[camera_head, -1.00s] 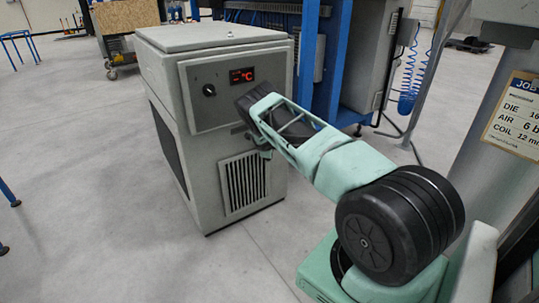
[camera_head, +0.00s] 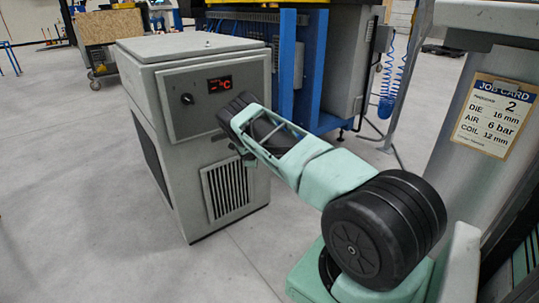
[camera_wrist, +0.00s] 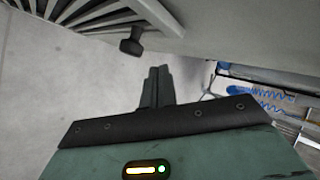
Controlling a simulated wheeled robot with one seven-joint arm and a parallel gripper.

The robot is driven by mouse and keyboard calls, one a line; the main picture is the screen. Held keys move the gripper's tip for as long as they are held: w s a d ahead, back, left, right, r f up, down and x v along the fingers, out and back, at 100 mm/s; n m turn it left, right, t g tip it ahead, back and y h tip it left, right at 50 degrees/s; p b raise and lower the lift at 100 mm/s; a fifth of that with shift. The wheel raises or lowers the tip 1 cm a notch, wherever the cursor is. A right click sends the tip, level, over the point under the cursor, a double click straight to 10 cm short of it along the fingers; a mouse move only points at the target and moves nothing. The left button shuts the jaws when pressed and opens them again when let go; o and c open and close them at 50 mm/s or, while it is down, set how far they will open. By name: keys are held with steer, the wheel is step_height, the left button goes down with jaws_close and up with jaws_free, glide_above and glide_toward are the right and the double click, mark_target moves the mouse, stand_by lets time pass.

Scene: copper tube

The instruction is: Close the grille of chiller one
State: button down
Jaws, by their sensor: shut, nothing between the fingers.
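The chiller (camera_head: 140,47) is a grey cabinet with a dial and a red display at the left of centre in the head view. Its slatted grille (camera_head: 226,188) is low on the front; it looks close to flush there, but I cannot tell whether it stands slightly open. In the wrist view the grille's slats (camera_wrist: 95,13) cross the top left, with a black knob (camera_wrist: 131,46) beside them. My gripper (camera_wrist: 156,72) is shut and empty, its fingertips just below and right of the knob, apparently apart from it. In the head view my arm mostly hides the gripper.
A blue-framed machine (camera_head: 288,65) stands behind the chiller, with a coiled blue hose (camera_head: 390,80) to its right. A grey post with a job card (camera_head: 490,115) is at the right. The floor (camera_head: 70,200) left of the chiller is clear.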

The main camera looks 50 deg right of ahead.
steer(key=s+a+r, duration=0.2)
steer(key=s+r, duration=0.4)
steer(key=s, duration=0.2)
steer(key=shift+r, duration=0.4)
